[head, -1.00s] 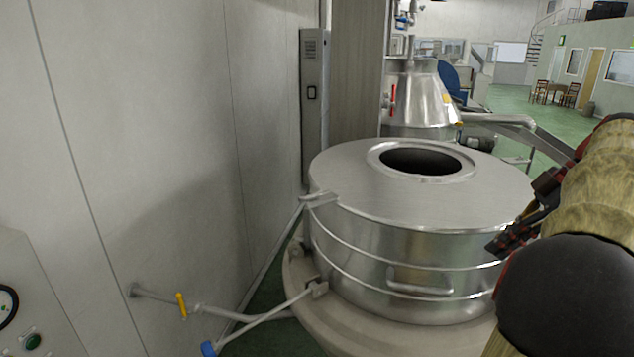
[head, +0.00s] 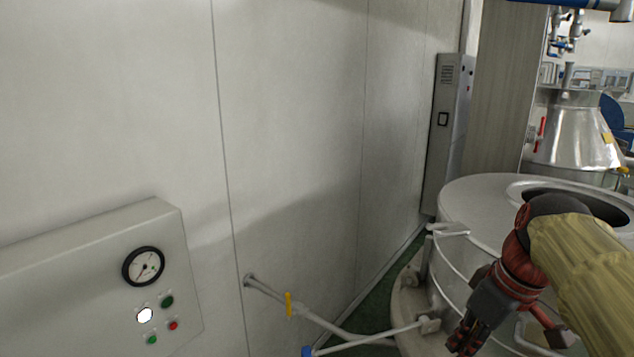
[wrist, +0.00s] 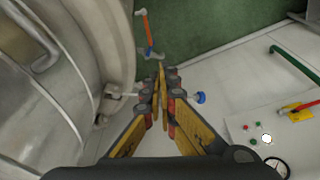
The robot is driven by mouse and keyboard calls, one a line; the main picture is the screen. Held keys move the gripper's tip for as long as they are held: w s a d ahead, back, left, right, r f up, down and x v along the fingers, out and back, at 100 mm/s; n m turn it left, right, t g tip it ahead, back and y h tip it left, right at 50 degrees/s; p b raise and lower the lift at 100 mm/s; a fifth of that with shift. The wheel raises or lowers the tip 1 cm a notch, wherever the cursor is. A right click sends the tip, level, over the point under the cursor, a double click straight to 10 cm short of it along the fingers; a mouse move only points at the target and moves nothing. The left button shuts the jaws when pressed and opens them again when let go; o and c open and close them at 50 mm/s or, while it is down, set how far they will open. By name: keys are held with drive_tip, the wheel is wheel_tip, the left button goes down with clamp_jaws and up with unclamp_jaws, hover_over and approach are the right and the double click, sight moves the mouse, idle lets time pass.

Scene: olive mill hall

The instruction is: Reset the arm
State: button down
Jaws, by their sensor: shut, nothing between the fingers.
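My gripper (head: 466,343) hangs at the lower right of the head view, at the end of my arm and in front of the steel vat (head: 470,202). In the wrist view my gripper (wrist: 160,70) points toward the green floor, and its fingers are together with nothing between them. The curved side of the vat (wrist: 75,65) is to the left of the fingers there. I cannot tell how far the fingers are from it.
A control box (head: 80,270) with a gauge (head: 143,266) and several buttons is on the wall at left. A wall pipe with a yellow handle (head: 288,303) and a blue-ended pipe (head: 307,351) lie low between wall and vat. A grey cabinet (head: 447,130) stands behind.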

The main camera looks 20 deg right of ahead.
drive_tip(key=s+a+f+m+t, duration=0.1)
drive_tip(key=s+a+f, duration=0.1)
drive_tip(key=a+f, duration=0.3)
drive_tip(key=s+a+f+m+t+b, duration=0.1)
drive_tip(key=a+f, duration=0.4)
drive_tip(key=a, duration=0.6)
drive_tip(key=shift+s+a+m+t+h, duration=0.15)
drive_tip(key=shift+s+m+t+h, duration=0.15)
drive_tip(key=shift+s+h, duration=0.1)
